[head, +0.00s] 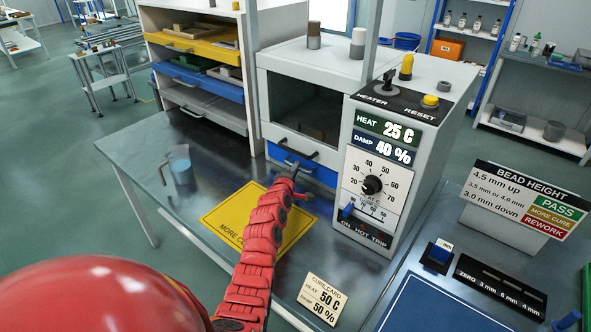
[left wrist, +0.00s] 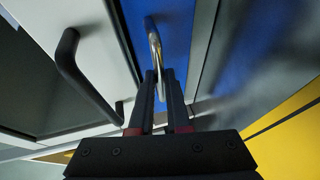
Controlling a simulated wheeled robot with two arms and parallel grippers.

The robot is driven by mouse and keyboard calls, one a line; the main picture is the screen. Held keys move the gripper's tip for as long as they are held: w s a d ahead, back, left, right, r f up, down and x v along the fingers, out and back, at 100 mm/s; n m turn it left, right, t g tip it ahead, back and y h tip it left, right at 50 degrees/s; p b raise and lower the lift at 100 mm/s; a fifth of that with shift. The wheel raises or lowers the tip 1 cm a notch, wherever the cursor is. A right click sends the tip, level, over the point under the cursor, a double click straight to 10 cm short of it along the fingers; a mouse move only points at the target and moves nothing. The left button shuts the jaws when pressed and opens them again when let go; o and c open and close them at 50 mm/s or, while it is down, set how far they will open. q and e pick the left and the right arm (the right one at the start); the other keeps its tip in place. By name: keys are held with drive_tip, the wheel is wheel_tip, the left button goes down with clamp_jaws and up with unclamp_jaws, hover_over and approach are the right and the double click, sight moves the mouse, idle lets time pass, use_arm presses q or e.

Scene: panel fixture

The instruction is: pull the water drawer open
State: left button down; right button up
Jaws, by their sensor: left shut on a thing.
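The blue water drawer (head: 322,173) sits low in the grey cabinet, under the dark window with a black bar handle (head: 298,147). It looks about flush with the cabinet front. My left gripper (head: 287,172) is at the drawer's front, and my red arm hides part of the view below it. In the left wrist view the drawer's blue face (left wrist: 176,38) carries a metal handle (left wrist: 154,42). The two dark fingers (left wrist: 159,80) are shut on this handle. My right gripper is not in view.
The black door handle (left wrist: 80,70) is close beside the fingers. A control panel (head: 375,185) stands right of the drawer. A cure card (head: 322,299) stands near the bench's front.

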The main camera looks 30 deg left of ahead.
use_arm(q)
drive_tip(key=s, duration=0.4)
drive_tip(key=s+p, duration=0.1)
drive_tip(key=s, duration=0.2)
drive_tip(key=shift+a, duration=0.3)
drive_tip(key=s, duration=0.3)
drive_tip(key=s+b, duration=0.1)
drive_tip(key=s, duration=0.7)
drive_tip(key=shift+a+f+b, duration=0.1)
drive_tip(key=shift+a+b, duration=0.25)
drive_tip(key=shift+a, duration=0.05)
drive_tip(key=shift+s, duration=0.55)
drive_tip(key=c, duration=0.9)
unclamp_jaws()
drive_tip(key=shift+a, duration=0.1)
